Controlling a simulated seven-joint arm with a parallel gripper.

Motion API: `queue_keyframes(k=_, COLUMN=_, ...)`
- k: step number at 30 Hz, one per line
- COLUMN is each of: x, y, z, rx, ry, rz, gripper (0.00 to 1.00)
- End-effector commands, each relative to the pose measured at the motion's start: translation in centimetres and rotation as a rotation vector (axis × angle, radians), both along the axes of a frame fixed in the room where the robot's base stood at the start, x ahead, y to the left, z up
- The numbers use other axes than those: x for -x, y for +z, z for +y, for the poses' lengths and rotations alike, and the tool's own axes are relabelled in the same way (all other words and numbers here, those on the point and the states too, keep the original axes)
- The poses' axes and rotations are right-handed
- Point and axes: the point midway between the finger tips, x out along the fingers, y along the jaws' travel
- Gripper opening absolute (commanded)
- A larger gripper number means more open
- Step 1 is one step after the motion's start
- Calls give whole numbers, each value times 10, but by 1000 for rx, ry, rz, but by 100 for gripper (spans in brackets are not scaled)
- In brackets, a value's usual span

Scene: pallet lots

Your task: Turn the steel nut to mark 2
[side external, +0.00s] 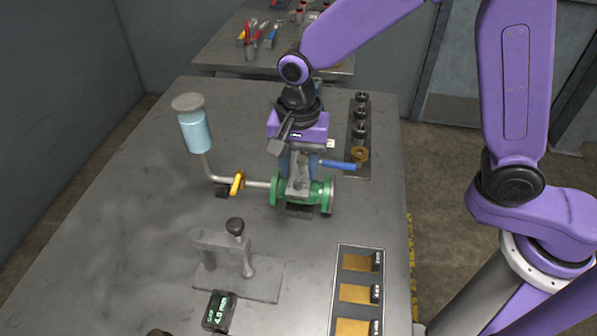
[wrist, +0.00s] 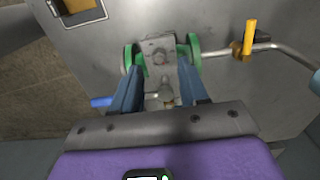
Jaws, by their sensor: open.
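The green flanged valve body (side external: 326,196) lies on the grey table, joined to a steel pipe on its left. My gripper (side external: 299,178) is right over it, pointing down. In the wrist view, its two blue fingers stand apart, and my gripper (wrist: 160,78) is open around the middle of the valve. A small rounded metal piece (wrist: 167,97) shows between the fingers; I cannot tell whether it is the steel nut. A grey plate (wrist: 158,47) with small holes lies between the green flanges (wrist: 131,56). A blue handle (side external: 338,165) sticks out to the right. I cannot read any mark numbers.
A yellow-handled valve (side external: 237,183) and a blue-filled jar (side external: 196,131) stand left. A rack (side external: 357,118) of dark rings is behind right. A lever fixture (side external: 222,247), a gap display (side external: 219,311) and a tray (side external: 338,270) of brass plates are in front. The left tabletop is clear.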

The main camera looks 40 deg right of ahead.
Motion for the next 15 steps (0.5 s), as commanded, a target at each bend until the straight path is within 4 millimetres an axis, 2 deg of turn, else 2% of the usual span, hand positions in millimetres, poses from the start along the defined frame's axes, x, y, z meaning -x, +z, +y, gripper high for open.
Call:
queue_keyframes(k=3, x=0, y=-15, z=0, rx=1, ry=0, rz=3, gripper=44)
queue_keyframes(k=6, x=0, y=-22, z=0, rx=1, ry=0, rz=1, gripper=44)
queue_keyframes(k=15, x=0, y=-26, z=0, rx=-1, ry=0, rz=-1, gripper=44)
